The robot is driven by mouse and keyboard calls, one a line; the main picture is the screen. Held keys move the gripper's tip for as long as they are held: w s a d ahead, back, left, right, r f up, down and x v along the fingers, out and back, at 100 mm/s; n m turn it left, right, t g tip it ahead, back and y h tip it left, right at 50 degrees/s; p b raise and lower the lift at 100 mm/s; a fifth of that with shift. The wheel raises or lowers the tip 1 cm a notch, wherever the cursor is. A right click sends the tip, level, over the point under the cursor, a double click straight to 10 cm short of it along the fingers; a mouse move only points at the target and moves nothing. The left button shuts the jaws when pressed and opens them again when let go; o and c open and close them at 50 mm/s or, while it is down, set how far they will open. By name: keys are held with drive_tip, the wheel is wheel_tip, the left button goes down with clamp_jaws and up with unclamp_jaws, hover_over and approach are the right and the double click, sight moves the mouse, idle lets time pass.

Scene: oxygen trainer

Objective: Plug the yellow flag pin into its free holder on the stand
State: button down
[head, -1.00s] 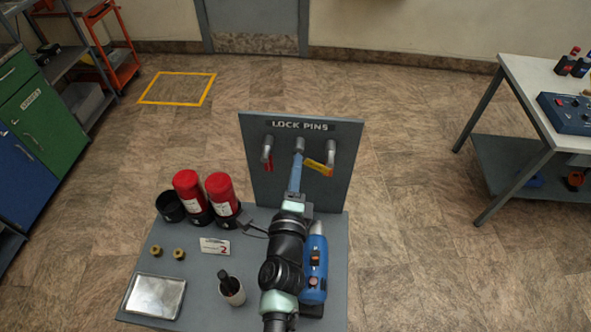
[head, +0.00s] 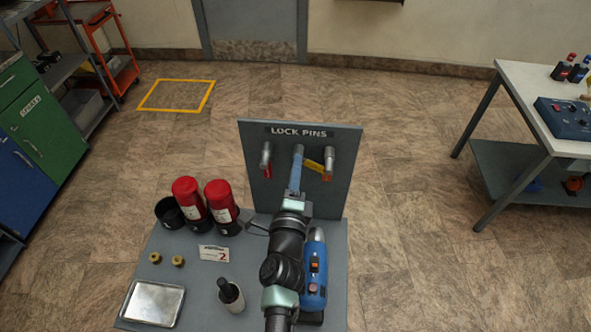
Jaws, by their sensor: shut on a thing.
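The grey stand (head: 260,195) carries a panel marked LOCK PINS with three metal holders in a row. My gripper (head: 298,156) is in front of the middle holder (head: 298,149) and largely covers it. It is shut on the yellow flag pin, whose yellow flag (head: 314,165) sticks out to the right of the fingers. The pin's shaft is hidden, so I cannot tell whether it is inside the middle holder. The left holder (head: 265,150) has a red flag (head: 267,172) hanging below it. At the right holder (head: 330,153) a red-orange piece (head: 327,177) shows just below, partly behind the yellow flag.
Two red bottles (head: 188,193), a black cup (head: 169,212), a small dark bottle (head: 231,294), a metal tray (head: 152,303) and brass fittings (head: 155,258) stand on the bench left of my arm. A blue tool (head: 315,270) lies close to its right.

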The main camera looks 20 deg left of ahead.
drive_tip(key=shift+w+r, duration=0.1)
drive_tip(key=shift+r, duration=0.05)
drive_tip(key=c, duration=0.7)
unclamp_jaws()
drive_tip(key=shift+w, duration=0.15)
drive_tip(key=shift+s, duration=0.2)
drive_tip(key=b+v, duration=0.3)
drive_tip(key=v, duration=0.9)
drive_tip(key=shift+s+d, duration=0.1)
drive_tip(key=shift+s, duration=0.25)
